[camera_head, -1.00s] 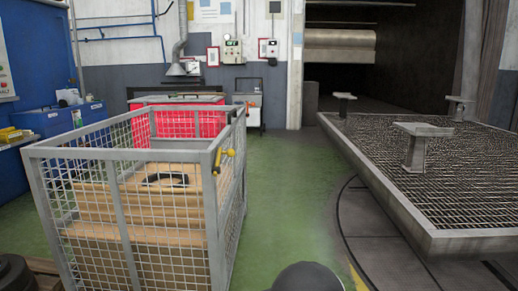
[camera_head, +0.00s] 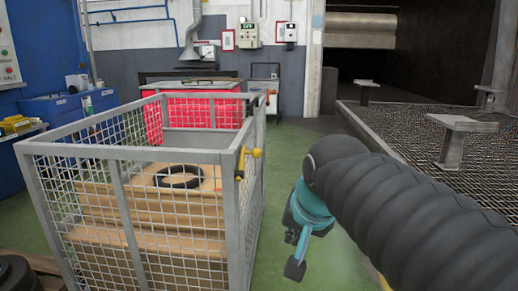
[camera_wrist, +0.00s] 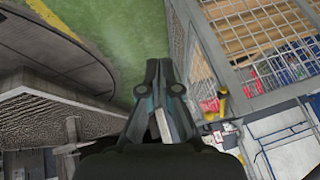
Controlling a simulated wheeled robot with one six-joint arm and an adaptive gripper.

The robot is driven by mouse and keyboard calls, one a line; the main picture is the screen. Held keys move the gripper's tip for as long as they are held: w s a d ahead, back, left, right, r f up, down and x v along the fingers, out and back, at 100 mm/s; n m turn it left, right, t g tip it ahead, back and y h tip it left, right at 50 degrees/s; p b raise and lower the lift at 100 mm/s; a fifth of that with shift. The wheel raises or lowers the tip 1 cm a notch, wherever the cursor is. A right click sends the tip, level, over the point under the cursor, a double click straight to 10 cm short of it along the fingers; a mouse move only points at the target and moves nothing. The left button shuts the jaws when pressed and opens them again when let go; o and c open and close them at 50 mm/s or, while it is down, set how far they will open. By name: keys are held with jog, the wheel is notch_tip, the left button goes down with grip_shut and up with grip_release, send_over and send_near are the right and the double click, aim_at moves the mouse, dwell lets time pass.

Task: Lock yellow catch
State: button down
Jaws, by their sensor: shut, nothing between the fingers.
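The catch also shows in the wrist view (camera_wrist: 222,104), to the right of my fingers. My gripper (camera_head: 294,268), teal and dark, hangs to the right of the cage corner, lower than the catch and apart from it. In the wrist view my gripper (camera_wrist: 164,68) has its fingers together, with nothing between them. Whether the catch is locked I cannot tell.
Wooden boards with a black ring (camera_head: 178,176) on top lie inside the cage. A red bin (camera_head: 205,112) stands behind it. The grated turntable platform (camera_head: 410,120) is at the right. Green floor between them is free.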

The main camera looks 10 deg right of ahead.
jog(key=w+r+m+t+b, duration=0.1)
jog(key=w+r+m, duration=0.5)
jog(key=w+r, duration=0.3)
jog(key=w+r+m+t, duration=0.1)
jog(key=w+r+m, duration=0.5)
jog(key=w, duration=0.6)
send_near(261, 154)
jog(key=x, duration=0.2)
jog(key=a+x, duration=0.1)
jog(key=x, duration=0.1)
jog(key=shift+f+b, duration=0.3)
jog(key=shift+f, duration=0.2)
jog(key=shift+w+f, duration=0.15)
jog(key=shift+w, duration=0.3)
jog(key=shift+w+f, duration=0.2)
jog(key=shift+w, duration=0.2)
jog(key=shift+w+d+f+p, duration=0.15)
jog(key=shift+w+f+p, duration=0.05)
jog(key=shift+w+p, duration=0.25)
jog(key=shift+w+d+f, duration=0.1)
jog(key=shift+w+f, duration=0.05)
jog(key=shift+w, duration=0.05)
jog(key=shift+d+p+x, duration=0.15)
jog(key=shift+p+x, duration=0.2)
jog(key=shift+x, duration=0.35)
jog(key=shift+d+p+x, duration=0.2)
jog(key=shift+p+x, duration=0.15)
jog(key=shift+x, duration=0.4)
